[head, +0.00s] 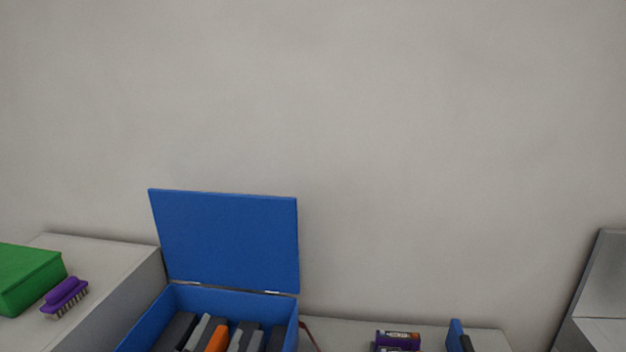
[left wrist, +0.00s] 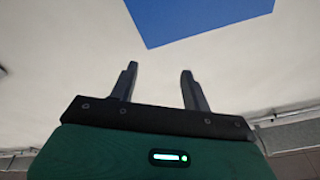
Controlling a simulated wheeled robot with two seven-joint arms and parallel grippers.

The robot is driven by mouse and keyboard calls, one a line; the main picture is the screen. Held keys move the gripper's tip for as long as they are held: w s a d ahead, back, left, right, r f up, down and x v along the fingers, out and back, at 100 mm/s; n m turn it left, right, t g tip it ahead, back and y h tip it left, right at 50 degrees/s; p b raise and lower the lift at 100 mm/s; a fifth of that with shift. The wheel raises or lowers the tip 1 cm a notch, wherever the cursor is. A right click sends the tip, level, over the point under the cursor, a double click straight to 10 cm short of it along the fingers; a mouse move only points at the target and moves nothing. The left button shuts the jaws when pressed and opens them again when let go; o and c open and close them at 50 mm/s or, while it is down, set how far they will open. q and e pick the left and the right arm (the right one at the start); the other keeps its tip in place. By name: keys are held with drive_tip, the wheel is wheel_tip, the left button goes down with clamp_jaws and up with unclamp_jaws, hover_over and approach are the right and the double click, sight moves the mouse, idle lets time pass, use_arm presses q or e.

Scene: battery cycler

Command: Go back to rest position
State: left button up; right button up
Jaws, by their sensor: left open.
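My left gripper (left wrist: 158,72) shows in the left wrist view, with its two dark fingers apart and nothing between them. A blue surface (left wrist: 195,18) lies beyond the fingertips at the top of that view, apart from them; I cannot tell which part it is. I make out neither gripper in the head view. My right gripper is not in view.
A blue box (head: 285,309) with its lid (head: 228,240) raised holds several grey, dark and orange items. A green box (head: 28,276) and a purple brush (head: 64,296) lie on a raised block at left. A purple battery (head: 398,338) lies at lower right.

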use_arm(q)
drive_tip(key=s+a+f+n+g+y, duration=0.25)
drive_tip(key=s+f+g, duration=0.2)
drive_tip(key=f, duration=0.35)
drive_tip(key=s+a+f+n+g+y, duration=0.25)
drive_tip(key=s+a+f+g, duration=0.2)
drive_tip(key=f, duration=0.45)
drive_tip(key=s+d+f+n+g+h, duration=0.1)
drive_tip(key=s+f+g, duration=0.35)
drive_tip(key=s, duration=0.35)
drive_tip(key=s+f+g, duration=0.3)
drive_tip(key=s+f, duration=0.2)
drive_tip(key=s, duration=0.4)
wheel_tip(320, 180, down, 30)
drive_tip(key=w+f+g+b, duration=0.1)
drive_tip(key=b, duration=0.1)
drive_tip(key=s+a+f+g+b, duration=0.1)
drive_tip(key=s+a+f+b, duration=0.1)
drive_tip(key=s+f, duration=1.8)
wheel_tip(320, 180, down, 4)
drive_tip(key=shift+a+r+g+b, duration=0.15)
drive_tip(key=shift+a+g+b, duration=0.25)
drive_tip(key=shift+a, duration=0.3)
